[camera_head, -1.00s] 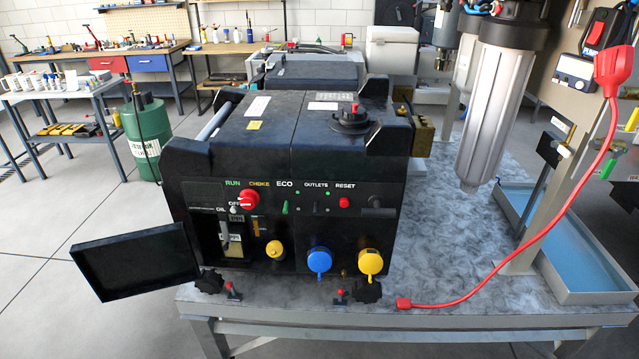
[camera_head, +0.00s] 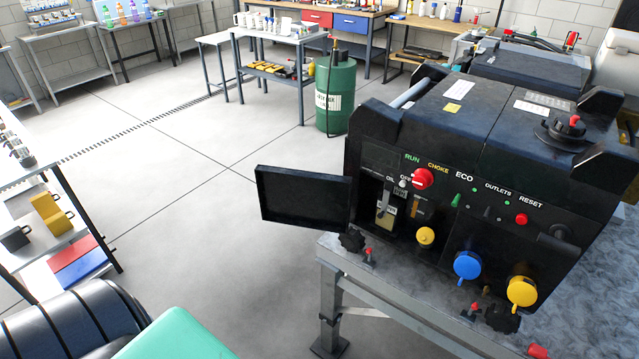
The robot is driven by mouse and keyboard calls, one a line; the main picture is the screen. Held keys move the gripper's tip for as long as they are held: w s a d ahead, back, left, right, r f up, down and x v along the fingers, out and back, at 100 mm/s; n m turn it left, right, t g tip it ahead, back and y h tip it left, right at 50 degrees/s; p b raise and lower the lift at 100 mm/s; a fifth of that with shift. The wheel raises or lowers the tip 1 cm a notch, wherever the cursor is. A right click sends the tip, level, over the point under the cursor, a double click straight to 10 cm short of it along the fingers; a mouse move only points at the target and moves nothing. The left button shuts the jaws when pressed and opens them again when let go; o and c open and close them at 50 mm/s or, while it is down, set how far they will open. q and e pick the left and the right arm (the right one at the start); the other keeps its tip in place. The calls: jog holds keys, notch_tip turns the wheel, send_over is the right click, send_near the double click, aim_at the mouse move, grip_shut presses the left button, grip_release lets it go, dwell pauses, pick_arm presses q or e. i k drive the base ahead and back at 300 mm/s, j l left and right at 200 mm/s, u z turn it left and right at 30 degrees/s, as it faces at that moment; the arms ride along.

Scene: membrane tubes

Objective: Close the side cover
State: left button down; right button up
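The side cover (camera_head: 304,199) is a flat black panel with a raised rim. It stands swung open to the left of the black generator (camera_head: 478,130), joined near the front left edge of its front face. Behind it the open compartment (camera_head: 386,208) shows a yellowish label and small parts inside. The generator sits on a grey metal bench. Neither of my grippers shows in the head view. Part of my arm, dark and ribbed with a green piece, shows at the bottom left.
A green drum (camera_head: 336,97) stands on the floor behind the cover. A shelf with yellow, red and blue items (camera_head: 75,262) is at the left. The floor (camera_head: 195,215) between them is clear. The bench's front left corner (camera_head: 328,245) lies below the cover.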

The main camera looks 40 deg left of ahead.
aim_at(314, 201)
jog(key=i+j+z, duration=0.2)
jog(key=j+z, duration=0.15)
jog(key=j, duration=0.2)
jog(key=i+j+z, duration=0.15)
jog(key=j+z, duration=0.2)
jog(key=j, duration=0.25)
jog(key=j+z, duration=0.35)
jog(key=j, duration=0.25)
jog(key=j+z, duration=0.35)
jog(key=j, duration=0.3)
jog(key=k+j+z, duration=0.1)
jog(key=j+z, duration=0.25)
jog(key=j, duration=0.3)
jog(key=k+j+z, duration=0.15)
jog(key=j+z, duration=0.25)
jog(key=j, duration=0.2)
jog(key=k+j+z, duration=0.35)
jog(key=j, duration=0.15)
jog(key=k+j+z, duration=0.35)
jog(key=j, duration=0.15)
jog(key=i, duration=0.1)
